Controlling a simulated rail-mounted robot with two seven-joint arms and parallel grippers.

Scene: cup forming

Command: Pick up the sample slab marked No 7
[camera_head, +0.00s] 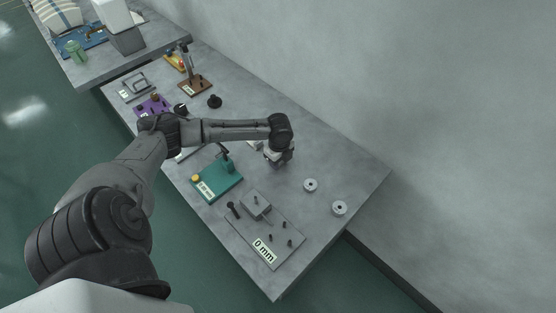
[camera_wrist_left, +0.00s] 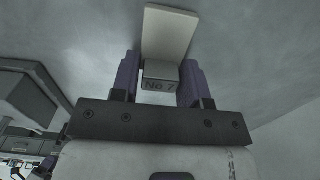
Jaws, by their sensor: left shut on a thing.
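My left gripper (camera_head: 279,158) hangs over the grey table near its back edge, with its jaws partly hidden by the wrist in the head view. In the left wrist view its two purple fingers (camera_wrist_left: 160,64) are shut on the slab marked No 7 (camera_wrist_left: 159,85), one on each side. The grey end with the dark lettering faces the camera. A pale flat piece (camera_wrist_left: 168,30) extends beyond the fingers; I cannot tell whether it is part of the slab. The slab is not clear in the head view, and I cannot tell whether it touches the table.
A green fixture (camera_head: 216,184) stands left of the gripper. A grey plate marked 0 mm (camera_head: 266,247) with pegs is nearer the front. Two round pale discs (camera_head: 310,185) (camera_head: 339,208) lie to the right. Brown and purple fixtures (camera_head: 194,86) (camera_head: 152,105) stand farther back.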

